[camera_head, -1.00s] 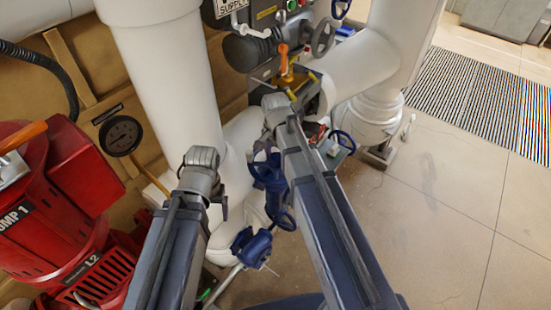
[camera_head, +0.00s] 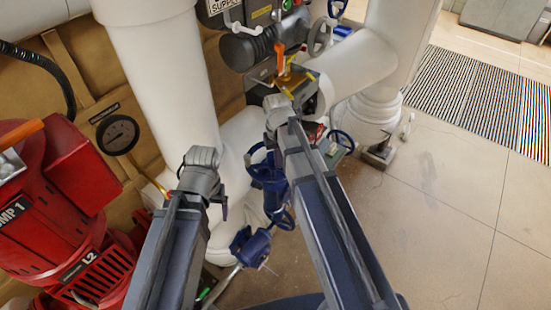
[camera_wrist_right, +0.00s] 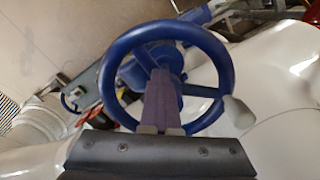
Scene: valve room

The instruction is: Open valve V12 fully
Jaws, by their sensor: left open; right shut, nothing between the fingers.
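A blue handwheel (camera_wrist_right: 166,75) with spokes and a pale side knob fills the middle of the right wrist view; I cannot read a V12 label. My right gripper (camera_wrist_right: 166,80) is shut and empty, its fingers overlapping the lower part of the wheel's ring and opening. Contact is not clear. In the head view, a blue handwheel (camera_head: 256,155) on blue valve parts shows between my arms, partly hidden by the right arm. The end of my right arm (camera_head: 276,110) is above it. My left gripper (camera_head: 200,170) is open in front of the white pipe, its fingers mostly hidden.
A thick white pipe (camera_head: 158,80) stands behind the left arm. An orange lever (camera_head: 279,60) and another blue wheel (camera_head: 341,141) lie beyond the right arm. Floor (camera_head: 440,220) at the right is open.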

